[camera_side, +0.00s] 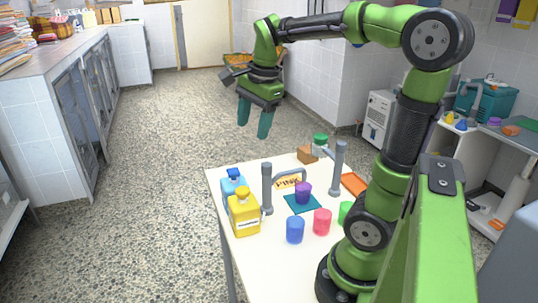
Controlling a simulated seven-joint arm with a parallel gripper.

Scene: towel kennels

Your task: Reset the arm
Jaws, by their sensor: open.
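My gripper (254,119) hangs in the air above and beyond the far left part of the white table (254,258). Its two teal fingers point down and are spread apart, with nothing between them. My green and black arm reaches from the right of the picture over the table. A purple cup (303,194) stands on a teal square mat (302,204) near the middle of the table, well apart from my gripper.
Blue (295,230), red (322,221) and green (345,212) cups stand at the front. Yellow (243,212) and blue (233,186) bottles stand left. Grey posts (267,189) (339,168) rise from the table. An orange tray (354,184) and a green-lidded jar (320,146) are farther right and back.

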